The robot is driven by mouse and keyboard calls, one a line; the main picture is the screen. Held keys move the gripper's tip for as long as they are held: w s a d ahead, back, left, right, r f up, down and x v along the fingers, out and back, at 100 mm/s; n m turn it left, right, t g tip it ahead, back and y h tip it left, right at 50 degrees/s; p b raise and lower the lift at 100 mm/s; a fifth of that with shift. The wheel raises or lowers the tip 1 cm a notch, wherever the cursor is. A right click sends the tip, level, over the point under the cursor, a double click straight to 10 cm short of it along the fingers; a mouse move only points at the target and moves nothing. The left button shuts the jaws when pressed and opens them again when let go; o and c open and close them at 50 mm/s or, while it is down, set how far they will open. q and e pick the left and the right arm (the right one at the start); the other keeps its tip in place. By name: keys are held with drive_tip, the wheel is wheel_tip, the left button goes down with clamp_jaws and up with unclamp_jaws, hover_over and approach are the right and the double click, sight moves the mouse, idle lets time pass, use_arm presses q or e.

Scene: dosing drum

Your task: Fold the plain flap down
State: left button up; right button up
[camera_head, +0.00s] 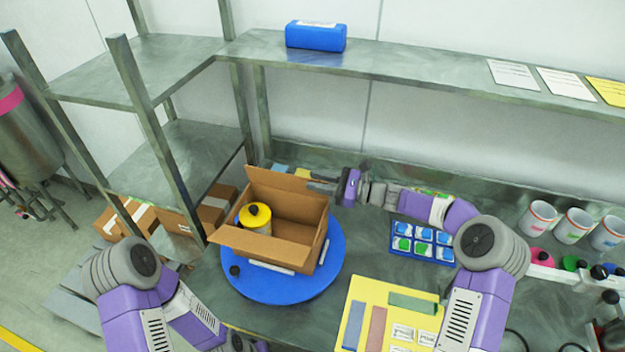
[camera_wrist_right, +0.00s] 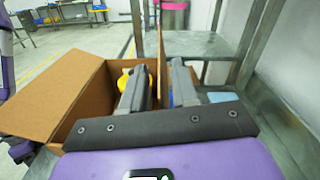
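An open brown cardboard box (camera_head: 285,250) stands on a blue round turntable (camera_head: 318,285). A yellow can with a black knob (camera_head: 255,217) sits inside it. A plain brown flap (camera_head: 277,180) stands up at the back of the box, and another flap (camera_head: 250,243) slopes outward at the front. My right gripper (camera_head: 322,186) is at the back right corner of the box. In the right wrist view its fingers (camera_wrist_right: 158,88) are apart, with a thin upright flap (camera_wrist_right: 161,55) between them. My left gripper (camera_head: 243,344) is low at the bottom edge; its fingers are unclear.
A blue tray of packets (camera_head: 422,240) and a yellow board (camera_head: 365,300) lie to the right of the turntable. White cups (camera_head: 573,225) stand at the far right. A metal shelf (camera_head: 175,155) rises at left, and a long shelf (camera_head: 420,75) runs above the bench.

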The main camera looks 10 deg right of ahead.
drive_tip(key=v, duration=0.5)
drive_tip(key=shift+s+d, duration=0.2)
drive_tip(key=shift+d, duration=0.15)
